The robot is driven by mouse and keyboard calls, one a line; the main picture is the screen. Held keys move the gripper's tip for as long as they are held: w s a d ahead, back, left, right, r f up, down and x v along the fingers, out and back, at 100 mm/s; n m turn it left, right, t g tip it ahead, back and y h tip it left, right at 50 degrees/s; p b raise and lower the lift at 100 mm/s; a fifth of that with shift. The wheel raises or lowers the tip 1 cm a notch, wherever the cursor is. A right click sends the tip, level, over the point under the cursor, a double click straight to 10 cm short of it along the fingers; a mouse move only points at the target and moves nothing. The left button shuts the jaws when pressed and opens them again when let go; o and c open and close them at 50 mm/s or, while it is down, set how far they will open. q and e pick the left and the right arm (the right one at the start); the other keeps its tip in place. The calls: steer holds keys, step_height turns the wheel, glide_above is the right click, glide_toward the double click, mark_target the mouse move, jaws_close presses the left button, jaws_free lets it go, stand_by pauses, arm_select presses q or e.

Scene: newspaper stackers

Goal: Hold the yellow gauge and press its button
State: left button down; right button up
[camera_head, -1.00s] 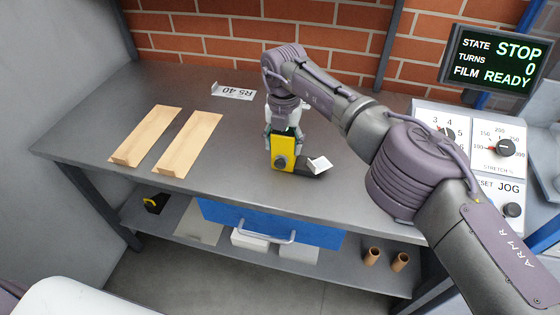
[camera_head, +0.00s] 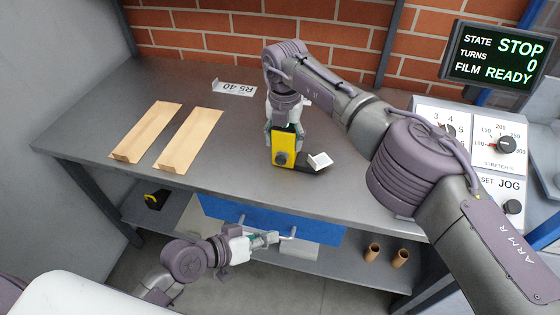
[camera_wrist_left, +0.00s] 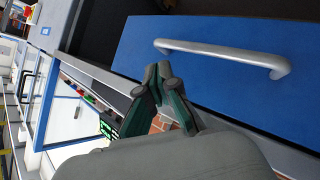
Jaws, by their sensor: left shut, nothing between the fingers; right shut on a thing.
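The yellow gauge (camera_head: 284,148) stands at the front of the grey bench top, with a dark round knob or button (camera_head: 280,158) on its front face. My right gripper (camera_head: 283,127) comes down from above and is shut on the gauge's upper part. My left gripper (camera_head: 272,238) is shut and empty, low in front of the bench and below the gauge. In the left wrist view its closed fingertips (camera_wrist_left: 160,72) are near the blue drawer front. The gauge does not show clearly in that view.
Two wooden strips (camera_head: 146,132) lie on the bench's left. A dark piece with a white tag (camera_head: 320,161) lies right of the gauge. The blue drawer (camera_head: 218,209) has a metal handle (camera_wrist_left: 222,55). Two brown tubes (camera_head: 373,252) stand on the lower shelf. A control panel (camera_head: 498,145) is at right.

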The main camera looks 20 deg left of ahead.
mark_target(281, 159)
arm_select(q)
steer(key=w+r, duration=0.1)
steer(key=r, duration=0.2)
steer(key=a+r+m+t+h, duration=0.1)
steer(key=r, duration=0.2)
steer(key=w+r+m, duration=0.1)
steer(key=r, duration=0.2)
steer(key=shift+w+a+r+t, duration=0.3)
steer(key=shift+a+r, duration=0.05)
steer(key=shift+r, duration=0.05)
steer(key=shift+w, duration=4.45)
steer(key=shift+w, duration=0.1)
steer(key=shift+w, duration=0.3)
steer(key=shift+w, duration=0.5)
steer(key=shift+s, duration=0.95)
